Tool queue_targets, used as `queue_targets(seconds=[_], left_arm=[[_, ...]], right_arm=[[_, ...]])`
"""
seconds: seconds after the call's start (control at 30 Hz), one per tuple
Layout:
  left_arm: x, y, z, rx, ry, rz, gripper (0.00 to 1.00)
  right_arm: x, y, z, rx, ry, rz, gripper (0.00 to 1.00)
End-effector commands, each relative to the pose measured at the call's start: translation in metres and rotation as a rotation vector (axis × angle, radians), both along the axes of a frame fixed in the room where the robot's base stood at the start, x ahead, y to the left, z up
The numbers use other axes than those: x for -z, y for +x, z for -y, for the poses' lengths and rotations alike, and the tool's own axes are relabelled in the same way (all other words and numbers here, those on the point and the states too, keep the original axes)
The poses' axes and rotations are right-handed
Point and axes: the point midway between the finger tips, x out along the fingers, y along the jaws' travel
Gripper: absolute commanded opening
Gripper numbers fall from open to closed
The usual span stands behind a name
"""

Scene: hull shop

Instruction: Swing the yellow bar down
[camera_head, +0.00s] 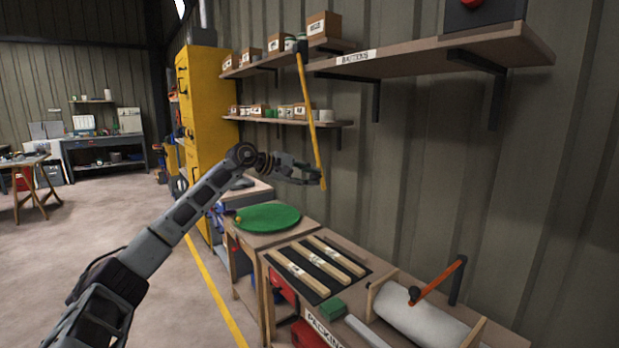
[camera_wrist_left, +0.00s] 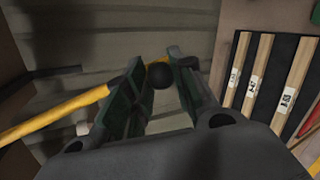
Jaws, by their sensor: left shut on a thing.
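The yellow bar (camera_head: 311,115) hangs nearly upright, slightly tilted, in front of the wall shelves. Its top end is at a dark mount beside the upper shelf, and its lower end is at my left gripper (camera_head: 317,178). The left gripper is shut on the bar near that lower end. In the left wrist view the yellow bar (camera_wrist_left: 60,112) comes in from the left to the fingers (camera_wrist_left: 156,68). A dark round knob (camera_wrist_left: 160,75) shows between them. My right gripper is not in view.
Below the gripper stand a green round mat (camera_head: 268,217) and a bench with labelled wooden battens (camera_head: 318,262). A white roll (camera_head: 420,318) with an orange-handled lever (camera_head: 440,279) is at right. The battens shelf (camera_head: 420,55) juts from the wall above.

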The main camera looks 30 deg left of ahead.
Motion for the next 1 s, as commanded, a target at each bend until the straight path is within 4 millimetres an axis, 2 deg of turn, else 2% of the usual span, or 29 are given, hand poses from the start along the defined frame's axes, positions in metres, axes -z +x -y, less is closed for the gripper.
queue_targets(seconds=[0.03,0.17,0.2,0.67,1.0], left_arm=[[0.005,0.000,0.001,0.002,0.002,-0.011,0.29],[0.004,0.000,0.000,0.001,0.002,-0.009,0.45],[0.004,0.000,0.000,0.001,0.002,-0.008,0.46],[0.000,-0.003,-0.002,-0.001,0.000,-0.002,0.46],[-0.008,-0.022,-0.012,-0.002,0.002,-0.003,0.46]], right_arm=[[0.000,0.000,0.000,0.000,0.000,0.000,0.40],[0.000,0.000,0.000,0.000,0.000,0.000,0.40],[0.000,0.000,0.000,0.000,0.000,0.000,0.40],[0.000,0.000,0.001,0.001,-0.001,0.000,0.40],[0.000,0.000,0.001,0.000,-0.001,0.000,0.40]])
